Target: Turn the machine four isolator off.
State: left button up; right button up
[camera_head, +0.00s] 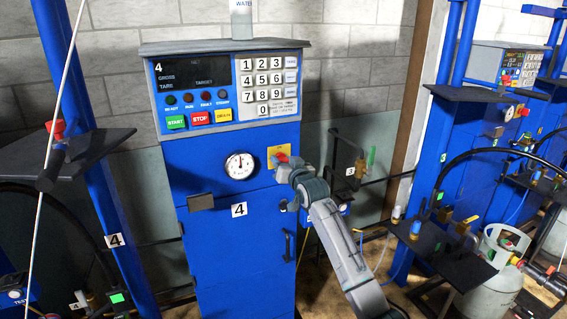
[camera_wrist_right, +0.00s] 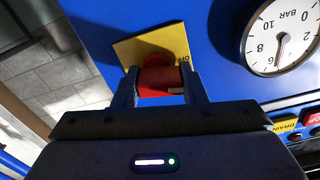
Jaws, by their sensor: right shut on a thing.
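The machine four cabinet (camera_head: 240,270) is blue, with a number 4 label below its gauge. Its isolator is a red rotary knob (camera_head: 281,158) on a yellow plate (camera_head: 271,151), right of the gauge. My right gripper (camera_head: 285,165) reaches the knob from below right and hides part of it. In the right wrist view the gripper's two fingers (camera_wrist_right: 160,88) are shut on the red knob (camera_wrist_right: 158,75), one on each side. The yellow plate (camera_wrist_right: 125,48) shows behind it with partly hidden lettering. My left gripper is not in view.
A round pressure gauge (camera_head: 240,166) sits left of the isolator. Above is the control panel (camera_head: 228,88) with keypad and START and STOP buttons. A dark handle (camera_head: 287,246) is below the gripper. A gas cylinder (camera_head: 490,290) stands at the right.

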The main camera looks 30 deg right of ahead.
jog(key=shift+f+n, duration=0.1)
jog(key=shift+n, duration=1.1)
jog(key=o, duration=1)
jog(key=s+b, duration=0.3)
jog(key=s, duration=0.7)
jog(key=shift+s+a, duration=0.3)
jog(key=shift+s, duration=0.1)
